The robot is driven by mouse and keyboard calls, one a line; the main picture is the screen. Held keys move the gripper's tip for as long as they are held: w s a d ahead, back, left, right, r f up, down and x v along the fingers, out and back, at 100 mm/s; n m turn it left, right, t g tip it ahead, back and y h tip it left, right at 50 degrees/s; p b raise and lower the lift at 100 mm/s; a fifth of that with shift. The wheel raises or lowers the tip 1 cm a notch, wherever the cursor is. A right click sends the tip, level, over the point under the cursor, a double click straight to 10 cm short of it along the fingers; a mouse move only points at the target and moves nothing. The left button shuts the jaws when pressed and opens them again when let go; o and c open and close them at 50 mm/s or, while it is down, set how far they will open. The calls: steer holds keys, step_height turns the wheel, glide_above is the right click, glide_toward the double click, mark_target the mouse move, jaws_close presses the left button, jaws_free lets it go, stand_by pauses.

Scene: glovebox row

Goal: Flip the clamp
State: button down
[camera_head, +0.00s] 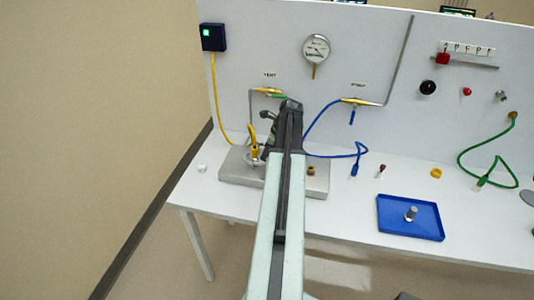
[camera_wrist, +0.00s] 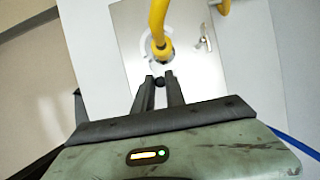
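The clamp seems to be the small fixture on the grey metal plate (camera_head: 232,170), partly hidden behind my arm in the head view. In the wrist view, a round black knob (camera_wrist: 160,83) sits between my fingertips, and may be its handle end. My gripper (camera_wrist: 159,84) has one dark finger on each side of the knob; I cannot tell whether they press on it. Just beyond are a pale ring (camera_wrist: 150,48) and a bent yellow part (camera_wrist: 157,20). In the head view the yellow part (camera_head: 253,140) stands upright by my gripper (camera_head: 263,150).
A small metal piece (camera_wrist: 204,42) lies on the plate. A brass fitting (camera_head: 311,170) sits at the plate's right end. A blue hose (camera_head: 335,156) hangs right of my arm. A blue tray (camera_head: 391,221) holds a metal cylinder (camera_head: 410,213). The panel (camera_head: 240,80) rises behind.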

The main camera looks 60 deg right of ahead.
steer(key=shift+w+d+n+y, duration=0.35)
steer(key=shift+d+n, duration=0.3)
steer(key=shift+n, duration=0.35)
steer(key=shift+w+d+n+y, duration=0.25)
steer(key=shift+w+n, duration=0.1)
steer(key=shift+n, duration=0.35)
steer(key=shift+w+n+g+y, duration=0.3)
steer(key=shift+n+g, duration=0.2)
steer(key=shift+n, duration=0.7)
steer(key=c, duration=1.4)
jaws_free()
steer(key=shift+d, duration=0.1)
